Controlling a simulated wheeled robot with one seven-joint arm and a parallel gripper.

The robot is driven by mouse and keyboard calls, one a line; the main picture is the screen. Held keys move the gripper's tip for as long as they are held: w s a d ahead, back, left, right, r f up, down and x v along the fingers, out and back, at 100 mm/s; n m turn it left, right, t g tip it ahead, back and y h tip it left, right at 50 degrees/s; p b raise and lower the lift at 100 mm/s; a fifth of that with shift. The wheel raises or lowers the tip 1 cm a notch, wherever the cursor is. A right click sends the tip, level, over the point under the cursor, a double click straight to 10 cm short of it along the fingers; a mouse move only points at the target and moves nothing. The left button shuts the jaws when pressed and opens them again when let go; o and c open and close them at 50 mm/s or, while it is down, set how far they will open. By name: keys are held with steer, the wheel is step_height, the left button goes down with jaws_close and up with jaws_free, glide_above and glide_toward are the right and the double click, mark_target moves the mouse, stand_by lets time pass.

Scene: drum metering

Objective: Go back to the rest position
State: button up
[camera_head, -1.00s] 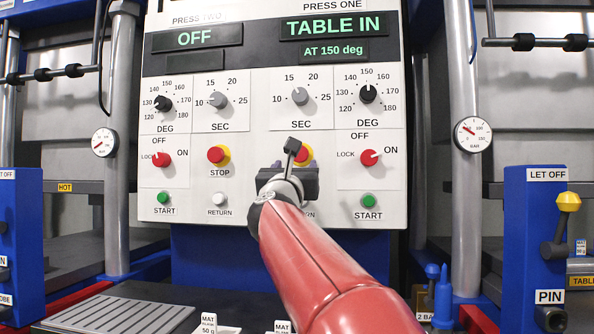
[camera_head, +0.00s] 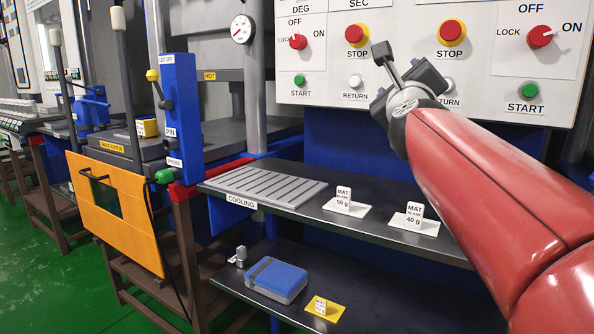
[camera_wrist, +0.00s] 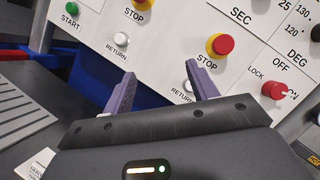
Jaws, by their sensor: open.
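My gripper (camera_head: 412,85) is at the upper right of the head view, in front of the lower part of the white control panel (camera_head: 480,90). In the wrist view its two purple fingers (camera_wrist: 162,92) stand wide apart with nothing between them. They point at the panel near the white return buttons (camera_wrist: 117,40). The red and yellow stop buttons (camera_wrist: 219,46) lie beyond the fingertips. The fingertips themselves are mostly hidden in the head view by the gripper body.
A dark shelf below the panel holds a slatted cooling rack (camera_head: 267,187) and mat signs (camera_head: 345,203). A blue case (camera_head: 277,280) lies on the lower shelf. A blue post (camera_head: 183,115) and an orange guard (camera_head: 115,212) stand left. Green floor (camera_head: 40,270) is clear at far left.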

steer(key=s+a+f+n+g+y, duration=0.35)
steer(key=s+f+n, duration=0.25)
steer(key=f+n, duration=0.45)
steer(key=s+a+f+n+g+y, duration=0.3)
steer(key=s+a+f+n+g, duration=0.15)
steer(key=f+n, duration=0.6)
steer(key=s+d+f+n+g+h, duration=0.2)
steer(key=s+f+n+g, duration=0.4)
steer(key=s+f, duration=1)
step_height(320, 180, down, 4)
steer(key=shift+s+d+r+n+g, duration=0.1)
steer(key=shift+s+d+n+g, duration=0.25)
steer(key=shift+n, duration=0.85)
